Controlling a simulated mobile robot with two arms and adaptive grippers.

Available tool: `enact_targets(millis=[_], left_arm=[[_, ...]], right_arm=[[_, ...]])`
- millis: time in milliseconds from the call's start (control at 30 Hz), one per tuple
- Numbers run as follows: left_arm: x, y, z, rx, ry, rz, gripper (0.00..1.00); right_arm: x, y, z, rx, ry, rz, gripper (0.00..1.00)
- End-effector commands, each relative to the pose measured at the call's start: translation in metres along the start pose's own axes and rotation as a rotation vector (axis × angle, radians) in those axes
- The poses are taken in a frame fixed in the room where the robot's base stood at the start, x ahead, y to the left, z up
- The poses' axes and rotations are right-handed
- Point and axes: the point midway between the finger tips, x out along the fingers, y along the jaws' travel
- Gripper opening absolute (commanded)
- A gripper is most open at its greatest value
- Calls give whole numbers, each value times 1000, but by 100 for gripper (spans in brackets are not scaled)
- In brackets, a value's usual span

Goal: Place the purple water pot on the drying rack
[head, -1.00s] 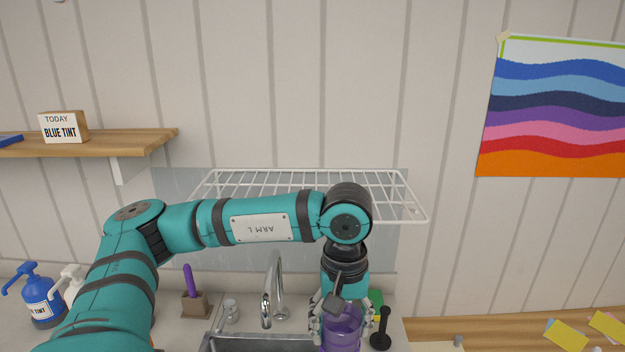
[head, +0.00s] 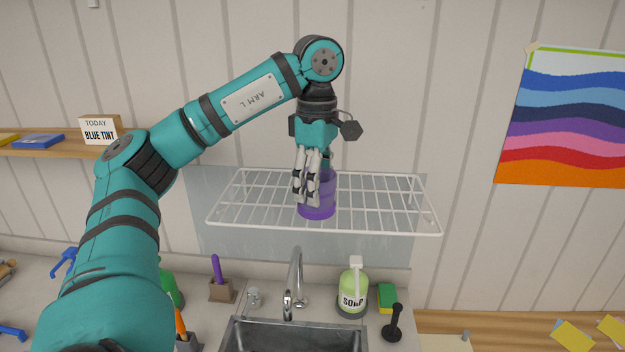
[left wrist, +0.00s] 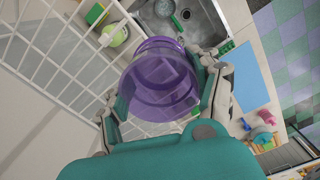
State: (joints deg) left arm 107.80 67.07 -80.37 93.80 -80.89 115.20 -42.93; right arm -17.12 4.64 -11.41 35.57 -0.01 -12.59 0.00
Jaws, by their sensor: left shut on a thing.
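The purple water pot (head: 318,207) is a see-through purple cup, upright in my left gripper (head: 315,185). The gripper points down with its fingers shut around the pot. In the head view the pot overlaps the middle of the white wire drying rack (head: 385,205) on the wall above the sink. I cannot tell whether its base touches the wires. In the left wrist view the pot (left wrist: 160,80) sits between the fingers, with the rack wires (left wrist: 60,60) beside and behind it. My right gripper is in neither view.
Below the rack are the sink (head: 290,338), a tap (head: 294,280), a green soap bottle (head: 352,290), a sponge (head: 387,297) and a black-handled tool (head: 394,325). A wooden shelf with a sign (head: 100,131) is at left. The rack's right part is bare.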

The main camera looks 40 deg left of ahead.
Motion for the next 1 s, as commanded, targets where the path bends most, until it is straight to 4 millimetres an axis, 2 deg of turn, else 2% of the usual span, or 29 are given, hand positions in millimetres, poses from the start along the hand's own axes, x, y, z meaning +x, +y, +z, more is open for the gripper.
enact_targets(millis=[200,367,533,800,1000], left_arm=[[5,46,-33,-3,-1,-4,28],[8,66,-47,1,0,-1,28],[14,70,-51,4,1,-2,28],[40,70,-50,5,1,-3,28],[44,70,-51,3,0,2,28]], right_arm=[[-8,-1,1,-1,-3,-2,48],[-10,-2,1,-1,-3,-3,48],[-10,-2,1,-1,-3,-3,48],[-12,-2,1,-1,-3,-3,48],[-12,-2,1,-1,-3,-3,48]])
